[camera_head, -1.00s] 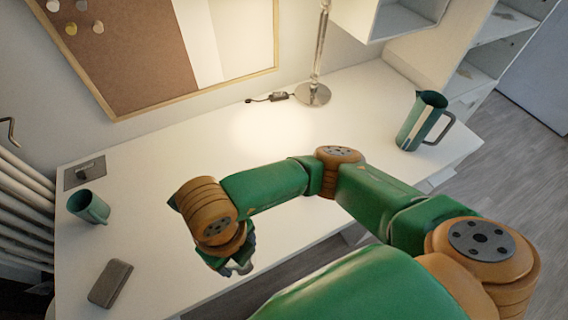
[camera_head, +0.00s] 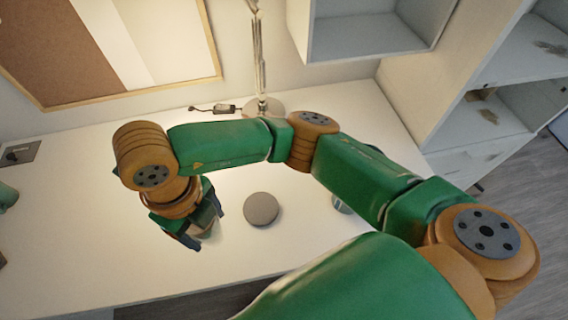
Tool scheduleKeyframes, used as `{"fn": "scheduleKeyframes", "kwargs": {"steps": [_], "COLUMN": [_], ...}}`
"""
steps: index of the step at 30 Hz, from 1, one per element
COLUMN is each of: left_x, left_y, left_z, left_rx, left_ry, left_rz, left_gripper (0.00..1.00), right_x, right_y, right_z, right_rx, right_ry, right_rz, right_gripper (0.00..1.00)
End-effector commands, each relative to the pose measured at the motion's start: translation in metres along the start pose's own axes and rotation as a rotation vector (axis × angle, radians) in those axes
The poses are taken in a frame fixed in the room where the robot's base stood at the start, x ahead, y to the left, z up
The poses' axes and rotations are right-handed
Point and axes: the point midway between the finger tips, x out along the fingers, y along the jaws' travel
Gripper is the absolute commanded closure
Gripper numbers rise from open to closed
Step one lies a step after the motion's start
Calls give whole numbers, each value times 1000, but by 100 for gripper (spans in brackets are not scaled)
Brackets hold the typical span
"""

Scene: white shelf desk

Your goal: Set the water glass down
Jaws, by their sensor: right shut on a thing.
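My right gripper (camera_head: 200,236) hangs over the white desk, pointing down, left of a round grey disc (camera_head: 261,209). It is shut on the water glass (camera_head: 211,231), of which only a faint, clear patch shows by the fingers. The fingers and wrist hide most of the glass, and I cannot tell whether its base touches the desk. The disc lies flat and bare on the desk, apart from the gripper.
The white desk (camera_head: 75,235) is clear left of the gripper. A lamp (camera_head: 262,105) stands behind my arm. A greenish thing (camera_head: 343,207), probably the jug's lower part, is mostly hidden by my arm.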

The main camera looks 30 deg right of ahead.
Motion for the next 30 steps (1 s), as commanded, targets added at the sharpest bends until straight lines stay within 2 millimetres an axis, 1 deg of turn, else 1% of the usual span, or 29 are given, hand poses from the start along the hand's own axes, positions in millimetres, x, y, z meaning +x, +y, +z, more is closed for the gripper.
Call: {"fn": "scheduleKeyframes", "kwargs": {"steps": [2,5,6,10,12,15,20,22,24,27,30], "left_x": [-3,-10,-12,-12,-10,-15,-17,-24,-26,-25,-24], "left_y": [-2,-5,-6,-8,-8,-7,-5,-4,-4,-4,-4], "left_z": [0,0,0,0,0,-1,-2,-2,-3,-3,-2], "left_rx": [1,1,1,0,0,-1,-2,-1,-1,0,0], "left_ry": [-1,-1,-1,-1,-1,-1,0,0,1,1,1], "left_rz": [-4,-8,-10,-12,-12,-11,-8,-7,-7,-6,-6], "left_gripper": [0,0,0,0,0,0,0,0,0,0,0], "right_x": [2,13,19,41,61,78,99,112,124,130,130], "right_y": [-8,-35,-48,-92,-106,-122,-139,-138,-138,-139,-139], "right_z": [0,-5,-8,-15,-17,-19,-21,-22,-21,-20,-20], "right_rx": [2,7,9,9,7,4,4,1,0,-1,-1], "right_ry": [1,5,7,8,9,6,5,6,5,0,-1], "right_rz": [2,3,1,2,1,-1,-1,1,1,-2,-2], "right_gripper": [95,95,95,95,95,95,95,95,95,95,95]}}
